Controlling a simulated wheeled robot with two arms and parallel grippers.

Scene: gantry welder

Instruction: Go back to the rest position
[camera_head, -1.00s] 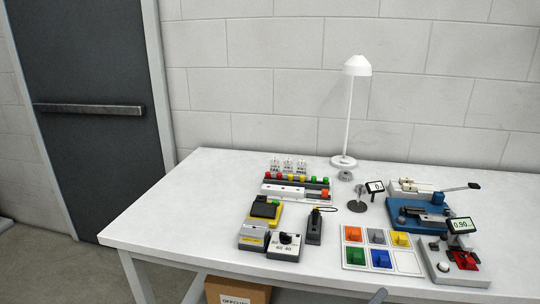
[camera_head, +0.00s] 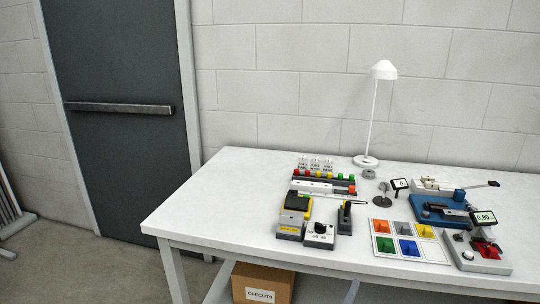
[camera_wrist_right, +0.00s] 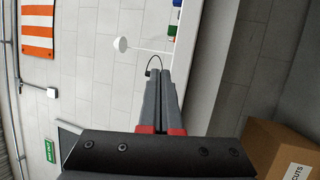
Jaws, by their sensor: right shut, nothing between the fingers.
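My right gripper (camera_wrist_right: 166,78) shows in the right wrist view with its two grey fingers pressed together and nothing between them. The head view shows neither gripper. There the white table (camera_head: 200,205) stands against the block wall, and no arm is over it.
The table carries the lamp (camera_head: 383,70), a tray of coloured blocks (camera_head: 377,253), a blue fixture (camera_head: 430,214) and several small devices. A cardboard box (camera_head: 262,280) marked OFFCUTS sits below it. A grey door (camera_head: 120,60) is at the left. The table's left part is clear.

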